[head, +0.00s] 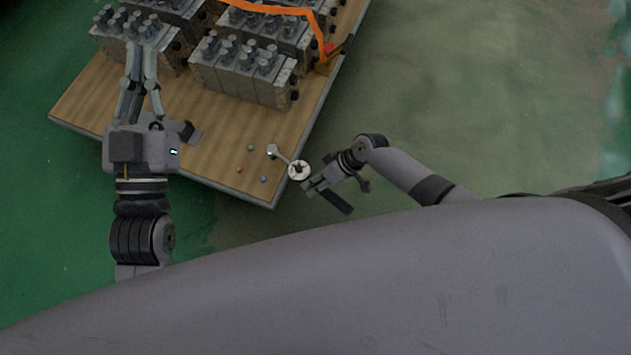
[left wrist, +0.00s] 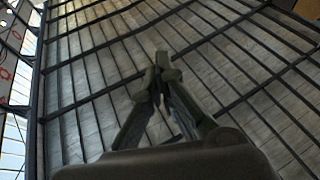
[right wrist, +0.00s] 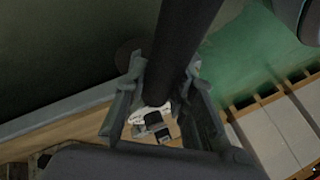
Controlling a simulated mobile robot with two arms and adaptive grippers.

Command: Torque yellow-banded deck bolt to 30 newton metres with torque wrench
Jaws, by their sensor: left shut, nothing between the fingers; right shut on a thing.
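The torque wrench (head: 334,201) has a dark handle, a round white dial and a metal head that reaches over the table's near corner. My right gripper (head: 309,186) is shut on it beside the dial, just off the table edge. In the right wrist view the dark handle (right wrist: 180,45) runs between the fingers. My left gripper (head: 142,48) is shut and empty at the far-left valve block; its fingertips meet in the left wrist view (left wrist: 161,72). Small green (head: 250,147), red (head: 239,170) and blue (head: 263,180) spots lie near the wrench head. I cannot make out a yellow-banded bolt.
Several valve blocks (head: 240,84) with grey bolts stand on the wooden table (head: 205,150). An orange strip (head: 275,9) crosses the back ones. A small dark grey part (head: 190,133) shows beside my left arm. The floor to the right is clear.

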